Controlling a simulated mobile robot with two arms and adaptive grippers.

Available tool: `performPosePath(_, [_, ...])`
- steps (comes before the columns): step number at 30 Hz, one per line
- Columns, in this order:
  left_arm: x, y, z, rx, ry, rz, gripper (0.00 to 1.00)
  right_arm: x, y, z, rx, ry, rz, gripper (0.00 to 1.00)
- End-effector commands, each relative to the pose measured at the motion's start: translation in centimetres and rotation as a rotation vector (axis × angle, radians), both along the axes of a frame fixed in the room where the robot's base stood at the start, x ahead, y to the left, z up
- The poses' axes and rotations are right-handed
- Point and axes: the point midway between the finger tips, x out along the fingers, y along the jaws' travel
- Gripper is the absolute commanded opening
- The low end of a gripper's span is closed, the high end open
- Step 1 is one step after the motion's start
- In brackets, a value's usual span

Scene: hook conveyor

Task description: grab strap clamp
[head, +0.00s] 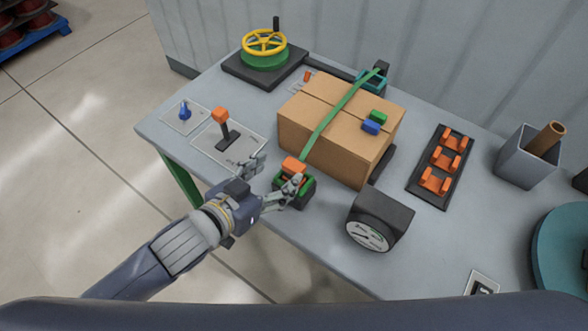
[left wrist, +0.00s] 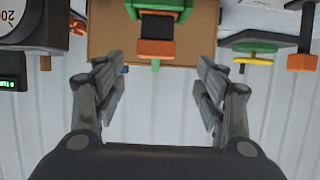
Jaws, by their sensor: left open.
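The strap clamp (head: 294,166), with an orange lever and a black and green body, sits at the table's front edge before a cardboard box (head: 322,150). A green strap (head: 340,105) runs from it over the box. In the left wrist view the clamp (left wrist: 157,28) shows at the top centre, beyond the fingers. My left gripper (head: 278,174) is open at the clamp, one finger overlapping it in the head view. In the left wrist view the open fingers (left wrist: 158,66) have nothing between them; contact cannot be told. My right gripper is not in view.
A lever with an orange knob (head: 221,116) stands left of the gripper. A black dial gauge (head: 380,217) stands to the right. Behind are a yellow handwheel (head: 264,42), an orange-piece rack (head: 440,165) and a grey bin (head: 523,160). The front right tabletop is partly clear.

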Motion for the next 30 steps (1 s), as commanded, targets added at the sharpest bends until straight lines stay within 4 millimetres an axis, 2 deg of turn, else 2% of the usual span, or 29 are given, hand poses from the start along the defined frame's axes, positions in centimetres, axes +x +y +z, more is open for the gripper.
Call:
performPosePath(5, [0.6,-0.6,-0.4,0.000,0.002,0.000,0.65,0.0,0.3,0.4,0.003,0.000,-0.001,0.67])
performPosePath(16, [3.4,-3.2,-2.3,0.001,0.000,0.000,0.65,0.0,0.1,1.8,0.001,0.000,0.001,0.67])
performPosePath(25, [3.7,-3.4,-2.6,0.001,0.000,0.000,0.65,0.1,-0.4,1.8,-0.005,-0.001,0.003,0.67])
performPosePath(26, [3.7,-3.4,-2.6,0.001,0.000,0.000,0.60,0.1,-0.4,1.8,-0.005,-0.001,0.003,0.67])
performPosePath(30, [3.7,-3.4,-2.6,0.001,0.000,0.000,0.29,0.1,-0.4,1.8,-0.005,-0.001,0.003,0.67])
